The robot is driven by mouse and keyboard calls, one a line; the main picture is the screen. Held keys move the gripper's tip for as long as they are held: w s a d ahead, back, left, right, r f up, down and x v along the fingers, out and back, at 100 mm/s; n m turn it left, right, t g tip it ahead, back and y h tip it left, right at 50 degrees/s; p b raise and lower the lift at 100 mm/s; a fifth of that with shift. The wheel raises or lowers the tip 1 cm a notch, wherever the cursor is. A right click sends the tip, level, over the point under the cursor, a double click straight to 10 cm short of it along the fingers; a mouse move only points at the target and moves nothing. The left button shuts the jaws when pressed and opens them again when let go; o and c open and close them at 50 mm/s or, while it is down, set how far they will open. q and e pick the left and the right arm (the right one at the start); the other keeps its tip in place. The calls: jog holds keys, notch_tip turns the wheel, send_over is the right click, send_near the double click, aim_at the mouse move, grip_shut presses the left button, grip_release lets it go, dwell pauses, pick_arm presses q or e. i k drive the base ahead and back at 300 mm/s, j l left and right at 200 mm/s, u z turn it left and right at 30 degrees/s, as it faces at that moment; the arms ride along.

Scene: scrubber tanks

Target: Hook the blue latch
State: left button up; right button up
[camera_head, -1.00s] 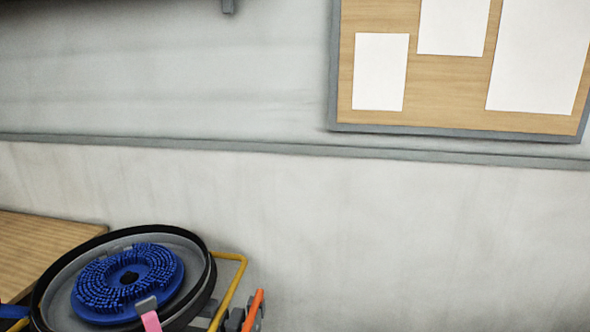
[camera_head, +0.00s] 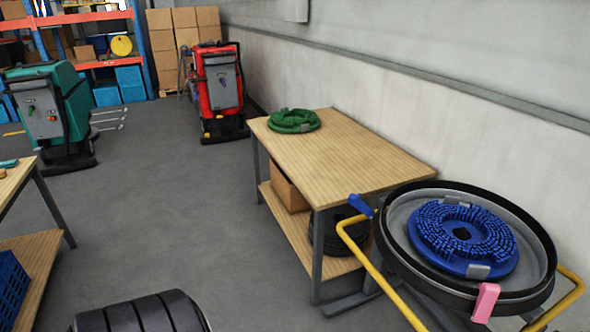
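The blue latch (camera_head: 361,205) shows as a small blue lever at the left side of a round, black-rimmed tank (camera_head: 396,248). It sticks up and outward, tilted away from the rim, beside a yellow tube handle (camera_head: 352,240). Its lower end is too small to make out. A round blue brush (camera_head: 440,236) lies inside the tank, with grey clips at its edge. A pink latch (camera_head: 486,301) sits at the tank's near rim.
A red scrubber (camera_head: 218,90) and a green scrubber (camera_head: 50,112) stand farther back. Another table (camera_head: 38,262) is at the left edge. The grey floor (camera_head: 180,215) between is clear.

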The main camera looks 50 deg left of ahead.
aim_at(355, 200)
jog(key=k+j+u, duration=0.25)
jog(key=j, duration=0.75)
jog(key=i+j+u, duration=0.1)
jog(key=j+u, duration=0.2)
jog(key=j, duration=0.65)
